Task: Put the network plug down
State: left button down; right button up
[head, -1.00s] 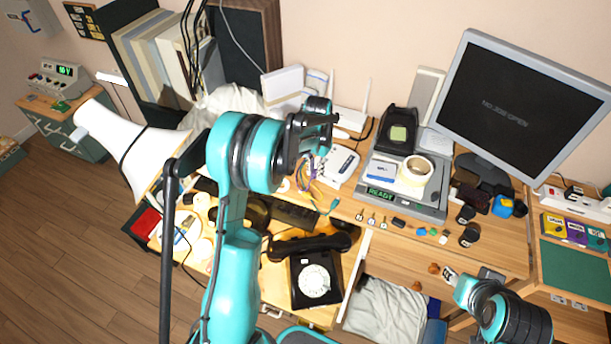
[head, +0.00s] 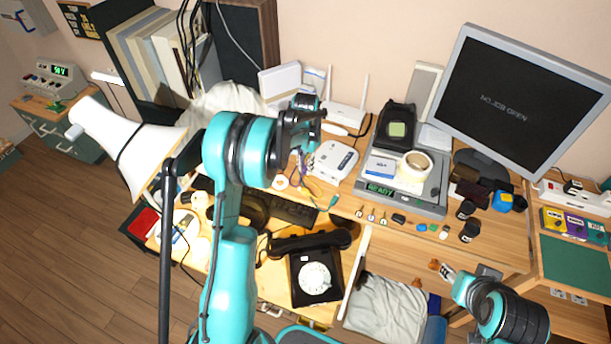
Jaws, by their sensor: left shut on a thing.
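My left gripper (head: 304,150) is over the back of the desk, just left of the small white box (head: 335,160). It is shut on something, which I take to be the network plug. The plug itself is too small and too hidden behind the hand to make out. Thin coloured cables (head: 305,182) hang below the hand, and a teal cable end (head: 333,202) lies on the desk. My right gripper (head: 446,271) is low at the right, near the desk's front edge; its fingers are too small to judge.
A white router (head: 346,113) with antennas stands behind the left hand. A grey scale-like device (head: 405,203) with a tape roll (head: 415,165) is to the right. A black dial phone (head: 315,278) sits in front. Small parts lie near a monitor (head: 515,100).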

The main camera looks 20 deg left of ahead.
aim_at(305, 173)
pick_arm(q)
jog(key=shift+f+b, duration=0.8)
jog(key=shift+f, duration=1.2)
jog(key=shift+f, duration=0.15)
jog(key=c, duration=1.5)
grip_release()
